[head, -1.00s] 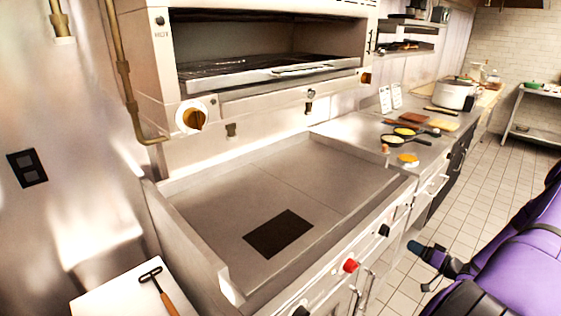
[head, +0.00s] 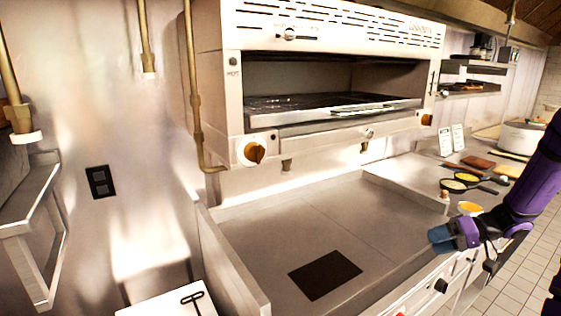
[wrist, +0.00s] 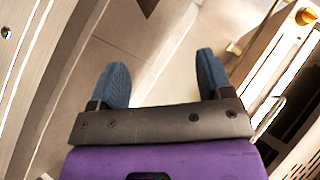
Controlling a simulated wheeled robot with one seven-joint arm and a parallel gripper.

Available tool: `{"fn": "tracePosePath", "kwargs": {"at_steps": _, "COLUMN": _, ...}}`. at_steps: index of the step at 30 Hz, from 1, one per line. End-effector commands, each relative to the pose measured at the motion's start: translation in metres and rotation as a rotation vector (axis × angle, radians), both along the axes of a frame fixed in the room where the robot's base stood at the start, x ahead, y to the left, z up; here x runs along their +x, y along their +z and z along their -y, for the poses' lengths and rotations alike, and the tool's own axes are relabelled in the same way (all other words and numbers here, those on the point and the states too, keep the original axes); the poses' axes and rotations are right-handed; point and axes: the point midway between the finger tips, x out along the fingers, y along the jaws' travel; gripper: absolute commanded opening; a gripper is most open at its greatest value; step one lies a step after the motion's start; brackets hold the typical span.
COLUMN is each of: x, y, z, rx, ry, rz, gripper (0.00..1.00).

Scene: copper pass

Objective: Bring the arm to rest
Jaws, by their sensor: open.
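My gripper (head: 441,238) is at the right of the head view, in front of the griddle's right front edge. In the wrist view my gripper (wrist: 163,85) has its two blue fingers spread wide apart with nothing between them. Past the fingers the wrist view shows flat steel surfaces, tilted in the picture. My purple arm comes in from the right edge of the head view.
The flat griddle (head: 290,225) carries a dark square plate (head: 325,274). A broiler (head: 330,70) hangs above it. A scraper (head: 194,302) lies on a white board (head: 155,303) at lower left. Pans (head: 465,181), a yellow-topped item (head: 470,208) and a pot (head: 520,138) stand on the right counter.

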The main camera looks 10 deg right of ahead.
Motion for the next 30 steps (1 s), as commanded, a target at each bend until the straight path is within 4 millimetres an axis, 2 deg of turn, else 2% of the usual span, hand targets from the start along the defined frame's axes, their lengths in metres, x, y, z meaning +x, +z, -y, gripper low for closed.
{"fn": "tracePosePath", "kwargs": {"at_steps": 1, "x": 0.0, "y": 0.017, "z": -0.014, "rx": -0.034, "ry": 0.033, "rz": -0.026, "gripper": 0.73}}
{"fn": "tracePosePath", "kwargs": {"at_steps": 3, "x": -0.003, "y": 0.034, "z": -0.031, "rx": -0.075, "ry": 0.066, "rz": -0.071, "gripper": 0.73}}
{"fn": "tracePosePath", "kwargs": {"at_steps": 14, "x": -0.035, "y": 0.115, "z": -0.11, "rx": -0.33, "ry": 0.152, "rz": -0.246, "gripper": 0.73}}
{"fn": "tracePosePath", "kwargs": {"at_steps": 21, "x": -0.069, "y": 0.159, "z": -0.154, "rx": -0.516, "ry": 0.137, "rz": -0.299, "gripper": 0.73}}
{"fn": "tracePosePath", "kwargs": {"at_steps": 30, "x": -0.121, "y": 0.205, "z": -0.193, "rx": -0.724, "ry": 0.044, "rz": -0.279, "gripper": 0.73}}
